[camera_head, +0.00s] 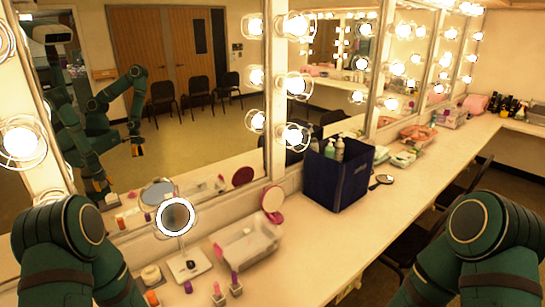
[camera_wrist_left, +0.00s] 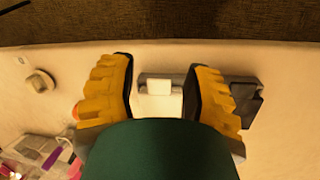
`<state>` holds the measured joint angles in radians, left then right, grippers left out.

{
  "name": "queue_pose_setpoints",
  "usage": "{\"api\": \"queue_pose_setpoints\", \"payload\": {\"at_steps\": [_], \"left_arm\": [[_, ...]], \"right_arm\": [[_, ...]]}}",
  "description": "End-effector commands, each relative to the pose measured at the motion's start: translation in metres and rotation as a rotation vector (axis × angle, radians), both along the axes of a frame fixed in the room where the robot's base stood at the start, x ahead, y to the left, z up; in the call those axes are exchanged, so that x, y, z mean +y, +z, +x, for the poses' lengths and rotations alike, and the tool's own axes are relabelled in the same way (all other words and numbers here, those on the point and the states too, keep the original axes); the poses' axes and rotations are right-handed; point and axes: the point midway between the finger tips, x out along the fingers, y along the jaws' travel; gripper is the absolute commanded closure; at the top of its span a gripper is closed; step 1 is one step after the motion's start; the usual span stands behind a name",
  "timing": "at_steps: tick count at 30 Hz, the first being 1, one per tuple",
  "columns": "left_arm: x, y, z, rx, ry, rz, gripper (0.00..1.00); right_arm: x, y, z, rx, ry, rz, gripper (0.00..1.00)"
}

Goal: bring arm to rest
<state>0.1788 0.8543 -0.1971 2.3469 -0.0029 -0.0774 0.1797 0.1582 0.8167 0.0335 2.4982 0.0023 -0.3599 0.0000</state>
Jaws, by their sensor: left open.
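My left gripper (camera_wrist_left: 159,64) shows in the left wrist view, its two yellow-padded fingers spread apart with nothing clamped between them. Beyond the fingers, over the pale counter, is a grey bar with a white block (camera_wrist_left: 159,87) and a dark angular end (camera_wrist_left: 246,98); I cannot tell what it is or its distance. In the head view my left arm (camera_head: 75,240) comes in at the lower left and my right arm (camera_head: 485,240) at the lower right. Both grippers are out of that direct view; yellow-fingered grippers show only small in the mirror reflection.
A hand mirror (camera_head: 385,179) lies beyond. Bulb-lined wall mirrors stand along the back; dark chairs stand at right.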

Motion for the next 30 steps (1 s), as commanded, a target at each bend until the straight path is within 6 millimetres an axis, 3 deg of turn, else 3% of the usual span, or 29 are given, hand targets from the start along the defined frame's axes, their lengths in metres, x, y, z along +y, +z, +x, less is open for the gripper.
{"api": "queue_pose_setpoints", "payload": {"at_steps": [3, 9, 25, 30], "left_arm": [[-0.035, -0.012, -0.028, -0.015, -0.075, -0.063, 0.51], [-0.086, -0.016, -0.067, -0.065, -0.176, -0.163, 0.51], [-0.098, -0.062, -0.008, -0.226, -0.265, -0.116, 0.51], [-0.104, -0.066, 0.002, -0.261, -0.284, -0.111, 0.51]], "right_arm": [[0.000, 0.000, 0.000, 0.000, 0.000, 0.000, 0.38], [0.000, 0.000, 0.000, 0.000, 0.000, 0.000, 0.38], [0.005, -0.094, -0.005, 0.018, 0.010, -0.008, 0.38], [0.005, -0.110, -0.006, 0.022, 0.012, -0.010, 0.38]]}}
